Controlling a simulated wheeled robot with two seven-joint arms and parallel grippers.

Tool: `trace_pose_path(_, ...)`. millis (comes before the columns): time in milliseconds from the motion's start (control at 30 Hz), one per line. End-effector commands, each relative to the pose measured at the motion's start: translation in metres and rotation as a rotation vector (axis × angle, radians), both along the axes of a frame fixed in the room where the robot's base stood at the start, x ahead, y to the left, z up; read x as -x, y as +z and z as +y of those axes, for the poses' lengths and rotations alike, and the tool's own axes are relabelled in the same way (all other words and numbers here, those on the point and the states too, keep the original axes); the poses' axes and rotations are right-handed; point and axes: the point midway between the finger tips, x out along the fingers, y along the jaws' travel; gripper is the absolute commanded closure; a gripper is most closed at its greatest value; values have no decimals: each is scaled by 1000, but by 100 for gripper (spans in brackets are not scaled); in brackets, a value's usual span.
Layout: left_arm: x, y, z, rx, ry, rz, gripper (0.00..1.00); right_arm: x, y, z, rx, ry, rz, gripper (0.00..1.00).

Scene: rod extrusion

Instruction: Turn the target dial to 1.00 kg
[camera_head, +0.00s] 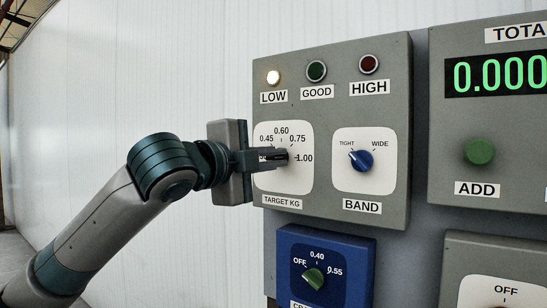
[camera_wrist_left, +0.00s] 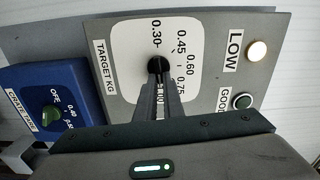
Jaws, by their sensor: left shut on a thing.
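The target dial is a dark knob (camera_wrist_left: 155,64) on a white scale plate (camera_head: 298,182) labelled TARGET KG. The scale reads 0.45, 0.60, 0.75 and 1.00 in the head view, with 0.30 showing in the left wrist view. My left gripper (camera_head: 284,157) comes in from the left and is shut on the dial. The fingers cover most of the knob, so I cannot tell where its pointer stands. In the left wrist view the fingers (camera_wrist_left: 162,78) reach the knob and cover the 1.00 side. My right gripper is not in view.
On the same grey box are a lit LOW lamp (camera_head: 273,77), dark GOOD (camera_head: 317,71) and HIGH (camera_head: 369,64) lamps, and a blue BAND knob (camera_head: 361,160). A blue box with a green knob (camera_head: 314,277) sits below. A green ADD button (camera_head: 479,151) and 0.000 display (camera_head: 500,75) are at right.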

Motion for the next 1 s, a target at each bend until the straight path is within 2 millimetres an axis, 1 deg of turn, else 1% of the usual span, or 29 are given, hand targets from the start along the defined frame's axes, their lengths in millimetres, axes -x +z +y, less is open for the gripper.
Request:
trace_pose_path(233,0,-3,-1,-76,-1,-53,100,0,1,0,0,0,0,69)
trace_pose_path(700,0,-4,-1,-92,-1,-63,100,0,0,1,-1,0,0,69)
trace_pose_path(733,0,-4,-1,-92,-1,-63,90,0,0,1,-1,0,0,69)
trace_pose_path(767,0,-4,-1,-91,-1,-62,83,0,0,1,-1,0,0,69)
trace_pose_path(800,0,-4,-1,-91,-1,-62,73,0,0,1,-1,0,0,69)
trace_pose_path(1000,0,-3,-1,-90,-1,-63,73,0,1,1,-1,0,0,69)
